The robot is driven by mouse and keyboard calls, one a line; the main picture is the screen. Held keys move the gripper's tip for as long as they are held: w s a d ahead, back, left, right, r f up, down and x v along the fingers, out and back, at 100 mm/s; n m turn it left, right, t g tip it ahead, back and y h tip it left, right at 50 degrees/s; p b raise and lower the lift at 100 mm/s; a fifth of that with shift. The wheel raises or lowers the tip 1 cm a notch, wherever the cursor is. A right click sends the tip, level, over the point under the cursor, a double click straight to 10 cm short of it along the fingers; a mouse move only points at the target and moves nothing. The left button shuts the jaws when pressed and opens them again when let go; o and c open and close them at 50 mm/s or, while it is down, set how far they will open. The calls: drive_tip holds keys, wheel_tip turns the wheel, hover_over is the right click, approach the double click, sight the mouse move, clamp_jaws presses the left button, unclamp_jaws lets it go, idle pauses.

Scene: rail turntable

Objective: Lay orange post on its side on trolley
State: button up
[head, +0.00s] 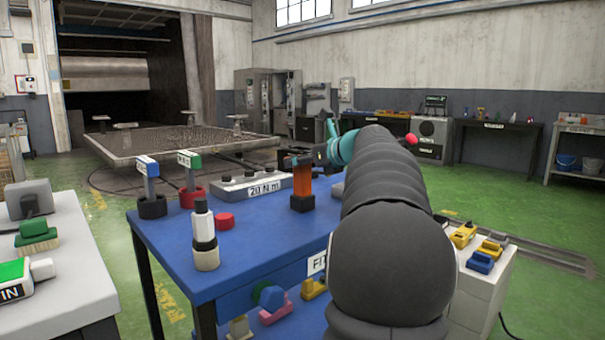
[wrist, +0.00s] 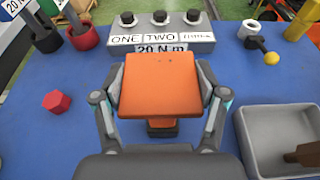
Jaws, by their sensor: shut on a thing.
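The orange post (head: 303,181) stands upright with a dark foot over the blue-topped table (head: 262,243). I cannot tell whether the foot touches the top. My gripper (head: 304,158) is shut on the post near its upper end. In the wrist view the orange post (wrist: 158,82) fills the gap between the two fingers of my gripper (wrist: 160,108), and its square top faces the camera. No trolley can be named for certain; the blue-topped table has a label on its front that my arm partly hides.
A grey torque block (wrist: 160,38) with black knobs stands just beyond the post. A grey tray (wrist: 282,140) lies to the right in the wrist view. A red hexagonal piece (wrist: 56,102) lies left. A white-and-black bottle-like piece (head: 204,238) stands at the table's left.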

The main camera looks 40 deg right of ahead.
drive_tip(key=shift+r, duration=0.7)
drive_tip(key=r, duration=0.1)
drive_tip(key=r+p, duration=0.1)
drive_tip(key=r, duration=0.1)
drive_tip(key=shift+s+d+r, duration=0.15)
drive_tip(key=shift+d+r, duration=0.1)
drive_tip(key=shift+d, duration=0.15)
drive_tip(key=s+d+r, duration=0.4)
drive_tip(key=d+r, duration=0.2)
drive_tip(key=d, duration=0.3)
drive_tip(key=shift+s+d+r, duration=0.15)
drive_tip(key=shift+s+d, duration=0.1)
drive_tip(key=shift+d, duration=0.1)
drive_tip(key=shift+s, duration=0.1)
